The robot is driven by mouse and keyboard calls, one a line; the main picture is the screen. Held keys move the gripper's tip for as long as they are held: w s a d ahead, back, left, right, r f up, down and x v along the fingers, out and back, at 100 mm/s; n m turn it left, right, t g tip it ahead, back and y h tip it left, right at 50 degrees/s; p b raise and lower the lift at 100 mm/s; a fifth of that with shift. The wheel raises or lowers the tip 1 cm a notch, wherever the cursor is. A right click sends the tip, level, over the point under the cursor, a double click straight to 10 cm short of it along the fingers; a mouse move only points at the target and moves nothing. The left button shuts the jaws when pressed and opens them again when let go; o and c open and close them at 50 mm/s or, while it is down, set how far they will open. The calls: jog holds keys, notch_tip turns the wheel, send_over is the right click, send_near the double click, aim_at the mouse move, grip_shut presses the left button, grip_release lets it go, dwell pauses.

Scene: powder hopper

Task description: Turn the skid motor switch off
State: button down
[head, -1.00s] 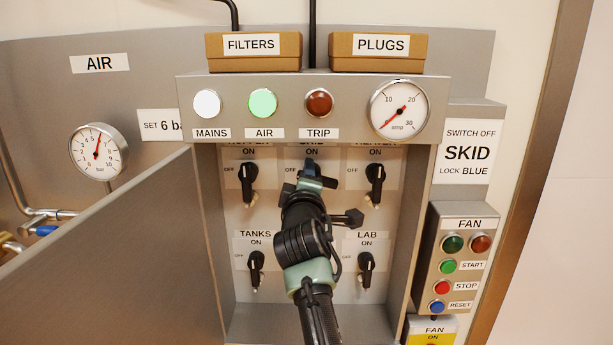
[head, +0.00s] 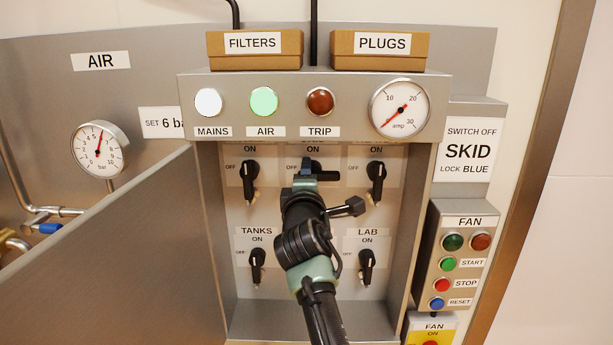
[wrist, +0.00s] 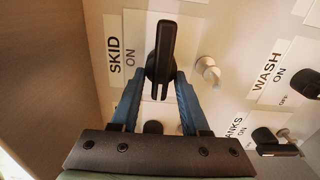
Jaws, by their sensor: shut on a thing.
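The skid motor switch (wrist: 162,55) is a black bar handle beside the SKID ON label (wrist: 115,55) in the wrist view. Its bar lies across the label's upright direction, at right angles to the TANKS handle (wrist: 275,141). My gripper (wrist: 162,78) has its blue fingers shut on the handle, one on each side. In the head view my gripper (head: 305,183) reaches to the top middle switch of the recessed panel.
Neighbouring handles stand close on the left (head: 250,175) and right (head: 376,176). TANKS (head: 257,265) and LAB (head: 366,265) handles are below. An open door (head: 110,255) stands left of the recess. The FAN box (head: 462,255) is at right.

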jog(key=c, duration=0.8)
grip_release()
jog(key=shift+o, duration=0.2)
jog(key=s+b, duration=0.4)
jog(key=s, duration=0.9)
